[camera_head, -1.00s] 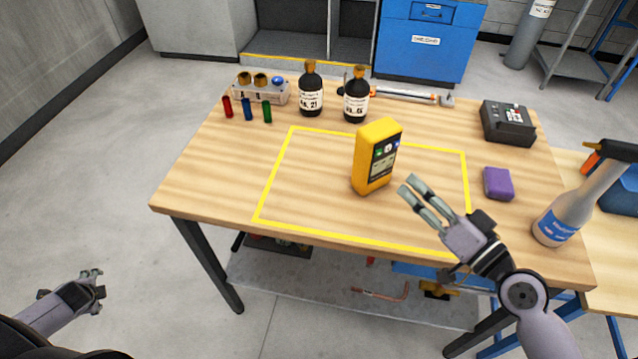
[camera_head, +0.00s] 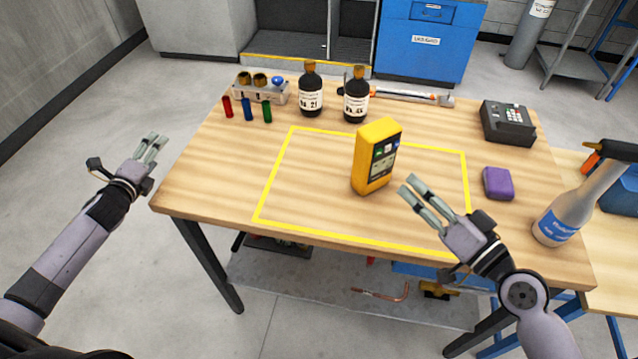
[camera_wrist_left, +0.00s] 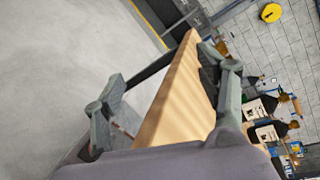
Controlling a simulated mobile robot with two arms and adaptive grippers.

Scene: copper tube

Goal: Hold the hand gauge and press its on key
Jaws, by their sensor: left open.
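The hand gauge (camera_head: 368,158) is a yellow upright device with a dark face turned to the right, standing inside the yellow outline on the table. Small coloured keys or marks show on its face, too small to tell the on key. My right gripper (camera_head: 409,184) is just right of the gauge, apart from it, with a gap between its fingers and nothing held. My left gripper (camera_head: 157,143) is open and empty, off the table's left edge and far from the gauge. Its fingers also show in the left wrist view (camera_wrist_left: 165,105). The gauge is not clearly seen there.
The wooden table (camera_head: 210,180) carries two dark bottles (camera_head: 311,95), a rack (camera_head: 262,92) and small coloured vials at the back. A purple block (camera_head: 498,183), a dark box device (camera_head: 508,122) and a spray bottle (camera_head: 565,212) stand right. The table's left part is clear.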

